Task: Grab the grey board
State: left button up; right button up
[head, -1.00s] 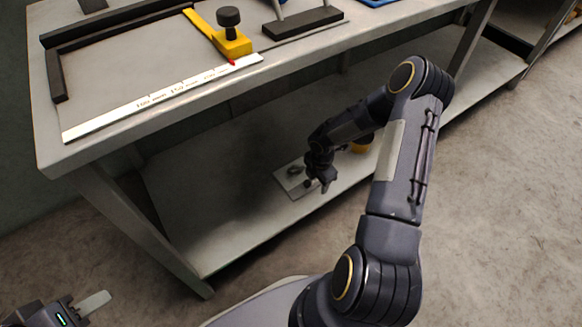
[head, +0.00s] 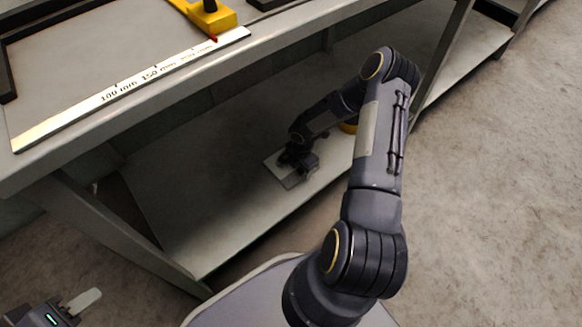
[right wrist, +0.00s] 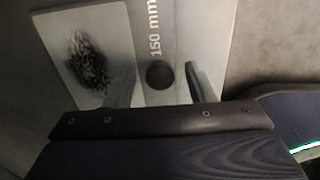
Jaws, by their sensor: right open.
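The grey board (head: 289,181) lies flat on the lower shelf under the table, partly hidden by my right gripper. In the right wrist view the board (right wrist: 192,30) carries "150 mm" lettering, a pale panel (right wrist: 82,22) with a dark fuzzy patch, and a round black knob (right wrist: 160,74). My right gripper (head: 300,172) is just over the board. In its wrist view the right gripper (right wrist: 158,84) is open, with one finger on each side of the knob; I cannot tell whether they touch it. My left gripper (head: 84,301) is at the lower left, away from the board; its opening is unclear.
The table top (head: 90,65) overhangs the lower shelf (head: 200,215), with a leg (head: 120,235) at the left. A marked ruler strip (head: 130,88) and a yellow block with a black knob (head: 212,15) are on top. A yellow thing (head: 349,128) stands behind my right arm.

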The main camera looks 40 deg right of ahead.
grip_shut()
dwell(0.3)
